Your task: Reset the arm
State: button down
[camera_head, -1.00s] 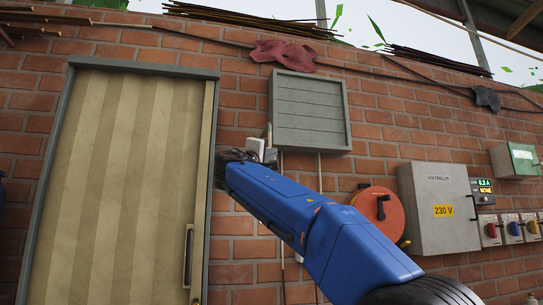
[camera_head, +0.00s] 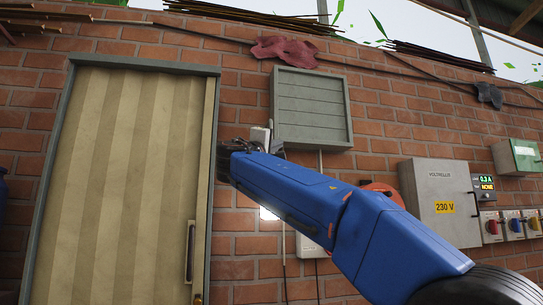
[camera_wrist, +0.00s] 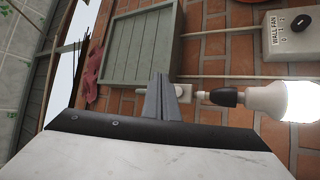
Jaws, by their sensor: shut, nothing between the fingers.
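My gripper (camera_wrist: 167,92) shows in the wrist view as two grey fingers pressed together, pointing towards the brick wall. They are shut and empty. In the head view my blue arm (camera_head: 300,195) reaches up from the lower right to the left, in front of the wall. Its outer end is beside the door frame, below and left of the grey louvred shutter. My gripper is hard to make out there. The shutter (camera_wrist: 148,42) also shows in the wrist view, behind the fingers.
A lit bulb (camera_wrist: 290,101) in a black holder and the wall fan switch box (camera_wrist: 293,32) are right of the fingers. A tan door (camera_head: 130,180) fills the left. A 230 V cabinet (camera_head: 438,200) and switches are at right. The orange reel (camera_head: 383,190) is partly hidden behind my arm.

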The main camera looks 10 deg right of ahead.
jog(key=s+d+f+g+y, duration=0.2)
jog(key=s+d+f, duration=0.25)
jog(key=f, duration=0.75)
jog(key=s+d+f+m+g+y, duration=0.1)
jog(key=s+d+f+g+y, duration=0.3)
jog(key=f, duration=0.8)
jog(key=s+d+f+g+y, duration=0.1)
jog(key=s+d+f, duration=0.35)
jog(key=f, duration=0.75)
jog(key=s+a+f+m+g+y, duration=0.1)
jog(key=s+f+g+y, duration=0.1)
jog(key=s+f, duration=0.7)
jog(key=s+a+f+m+g+y, duration=0.2)
jog(key=s+f, duration=0.7)
jog(key=f, duration=0.8)
jog(key=s+a+f+m+g+y, duration=0.1)
jog(key=s+a+f+m+y, duration=0.1)
jog(key=s+f, duration=0.7)
notch_tip(320, 180, down, 5)
jog(key=shift+s+r+g+y, duration=0.2)
jog(key=shift+g+y, duration=0.2)
jog(key=shift+y, duration=0.5)
